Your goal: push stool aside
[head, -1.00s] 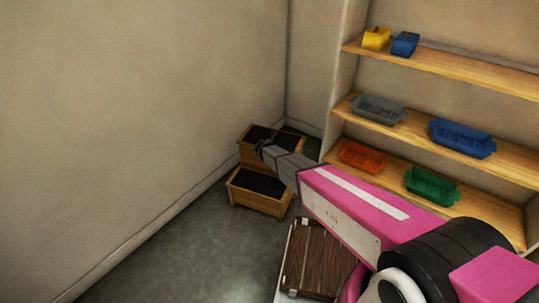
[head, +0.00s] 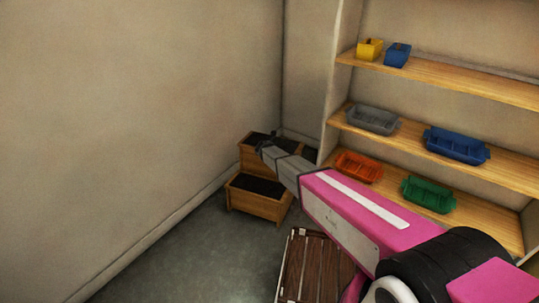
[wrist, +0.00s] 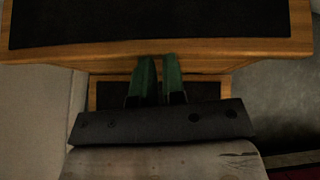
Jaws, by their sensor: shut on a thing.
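The stool is a wooden two-step stool (head: 257,207) with black treads, standing upright on the floor in the corner in the head view. My gripper (head: 264,143) is at the stool's upper step, reaching in from the right. In the wrist view the upper step's wooden edge (wrist: 268,47) and black tread cross the top of the picture. My green fingers (wrist: 155,80) are close together and shut on the stool at that edge. Part of the lower step shows behind them. The exact contact is hard to see.
A shelf (head: 452,77) on the right holds several coloured bins, including a green one (head: 428,194). A brown slatted crate (head: 318,265) lies on the floor below my arm. The wall (head: 130,120) is close on the left. Open grey floor (head: 190,265) lies in front of the stool.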

